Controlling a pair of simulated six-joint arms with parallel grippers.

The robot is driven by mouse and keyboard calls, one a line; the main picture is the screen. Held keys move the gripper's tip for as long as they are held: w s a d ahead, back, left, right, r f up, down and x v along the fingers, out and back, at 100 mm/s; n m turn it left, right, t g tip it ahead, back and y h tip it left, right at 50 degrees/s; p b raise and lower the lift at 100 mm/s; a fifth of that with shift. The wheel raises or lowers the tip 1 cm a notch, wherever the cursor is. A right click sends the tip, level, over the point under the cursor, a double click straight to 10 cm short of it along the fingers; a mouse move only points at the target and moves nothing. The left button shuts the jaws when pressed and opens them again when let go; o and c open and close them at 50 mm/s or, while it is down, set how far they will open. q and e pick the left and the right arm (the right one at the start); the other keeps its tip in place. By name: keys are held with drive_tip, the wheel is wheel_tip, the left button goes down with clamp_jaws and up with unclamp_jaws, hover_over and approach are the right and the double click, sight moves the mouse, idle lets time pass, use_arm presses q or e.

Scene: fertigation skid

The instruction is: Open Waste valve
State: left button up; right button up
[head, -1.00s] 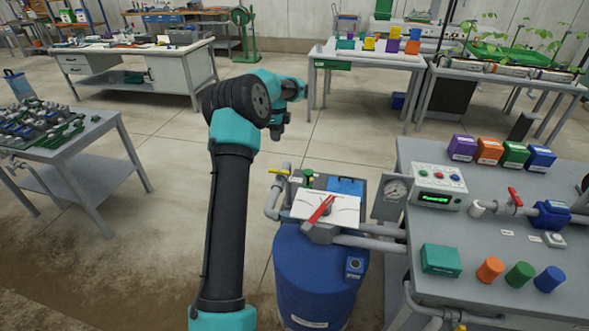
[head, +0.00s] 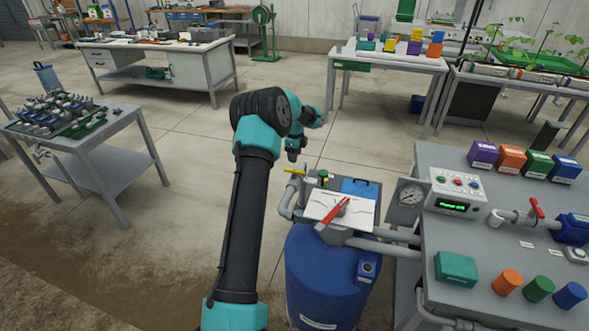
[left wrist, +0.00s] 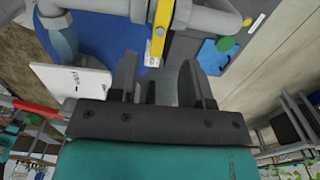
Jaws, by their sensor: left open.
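A yellow valve handle (head: 296,172) sits on the grey pipe at the left of the blue tank's top. It also shows at the top of the left wrist view (left wrist: 158,38). A red lever (head: 332,214) lies across a white plate on the tank top. No readable label shows me which valve is Waste. My left gripper (head: 293,156) is above the yellow handle, pointing down. In the left wrist view my open fingers (left wrist: 158,78) are empty, with the yellow handle just beyond them, apparently apart. My right gripper is not in view.
The blue tank (head: 322,275) stands beside the grey skid table (head: 480,235). A green knob (left wrist: 225,43) and a blue block (left wrist: 213,62) are close to the handle. A pressure gauge (head: 408,197) is to the right. The floor left of the tank is clear.

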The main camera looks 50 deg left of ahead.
sight(294, 170)
use_arm(q)
wheel_tip(294, 170, down, 7)
drive_tip(key=shift+f, duration=0.15)
idle(0.4)
clamp_jaws()
